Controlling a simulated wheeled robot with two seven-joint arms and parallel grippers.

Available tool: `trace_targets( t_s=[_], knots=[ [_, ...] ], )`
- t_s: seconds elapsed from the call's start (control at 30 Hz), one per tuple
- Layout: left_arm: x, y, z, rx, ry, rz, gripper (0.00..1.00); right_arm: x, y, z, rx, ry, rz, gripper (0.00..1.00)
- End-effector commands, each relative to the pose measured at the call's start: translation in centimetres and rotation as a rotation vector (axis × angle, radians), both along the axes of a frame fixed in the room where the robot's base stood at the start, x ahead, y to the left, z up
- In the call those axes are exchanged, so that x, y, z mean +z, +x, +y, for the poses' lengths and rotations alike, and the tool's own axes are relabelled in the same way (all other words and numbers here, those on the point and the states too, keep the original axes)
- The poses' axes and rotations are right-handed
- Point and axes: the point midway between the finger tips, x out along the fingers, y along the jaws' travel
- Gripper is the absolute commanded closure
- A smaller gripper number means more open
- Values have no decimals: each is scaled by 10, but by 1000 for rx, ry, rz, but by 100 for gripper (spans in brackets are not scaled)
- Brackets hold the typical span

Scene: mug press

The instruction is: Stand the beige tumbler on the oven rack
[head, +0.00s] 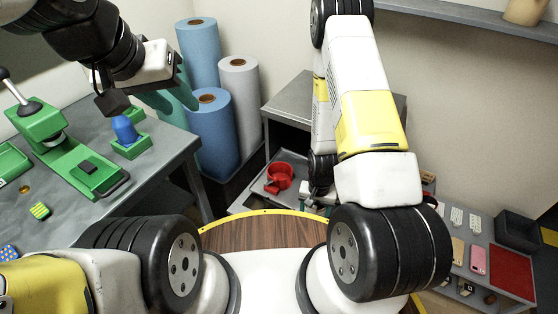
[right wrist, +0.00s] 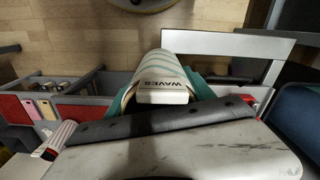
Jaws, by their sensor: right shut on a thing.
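My right gripper (right wrist: 165,88) is shut on the beige tumbler (right wrist: 165,65), which has pale teal stripes and lies between the teal fingers in the right wrist view. A white block lettered WAVES covers part of it. In the head view my right arm hides most of that gripper and the tumbler cannot be made out. My left gripper (head: 172,98) is empty above the left workbench, its teal fingers apart. I cannot pick out the oven rack for certain; a grey stand (head: 300,95) is partly hidden behind my right arm.
A red mug (head: 280,178) sits on the grey stand's lower shelf. A green press (head: 70,150) and a blue object (head: 124,130) are on the left workbench (head: 150,165). Tall rolls (head: 212,130) stand at the back. A low shelf (head: 490,260) holds phones. A beige cylinder (head: 525,12) is on the wall shelf.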

Motion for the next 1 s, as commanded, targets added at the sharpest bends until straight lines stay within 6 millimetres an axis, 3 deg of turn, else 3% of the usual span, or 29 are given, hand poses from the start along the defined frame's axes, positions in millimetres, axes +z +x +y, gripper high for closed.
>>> trace_targets(
  t_s=[0.17, 0.6, 0.93, 1.0],
  knots=[
    [0, 0, 0, 0, 0, 0, 64, -2, 31, 0, -2, 0, -6, 90],
    [0, 0, 0, 0, 0, 0, 64, -12, 135, -1, -1, 0, -4, 90],
    [0, 0, 0, 0, 0, 0, 64, -14, 160, 0, -1, 1, -3, 90],
    [0, 0, 0, 0, 0, 0, 64, -24, 157, 0, -1, 1, 2, 90]
  ],
)
